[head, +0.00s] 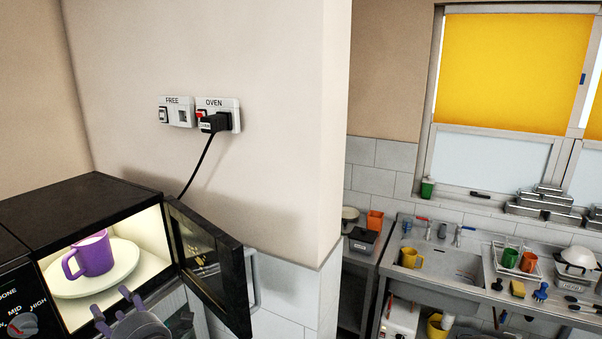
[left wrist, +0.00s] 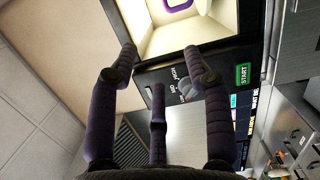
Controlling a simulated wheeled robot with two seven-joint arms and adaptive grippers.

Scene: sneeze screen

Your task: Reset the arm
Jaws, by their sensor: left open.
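My left gripper (head: 112,303) is at the bottom left of the head view, in front of the open, lit oven (head: 98,188). Its fingers are spread and empty; they also show in the left wrist view (left wrist: 160,62), below the oven opening. A purple mug (head: 95,256) stands upright on a pale round plate (head: 122,268) inside the oven, apart from the fingers. Only part of the mug shows at the top of the left wrist view (left wrist: 178,4). My right gripper is not in view.
The oven door (head: 212,268) stands open to the right of my left gripper. A black plug (head: 213,123) sits in the socket marked OVEN, its cord hanging down behind the oven. A sink counter (head: 450,262) with mugs and dishes is at the far right.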

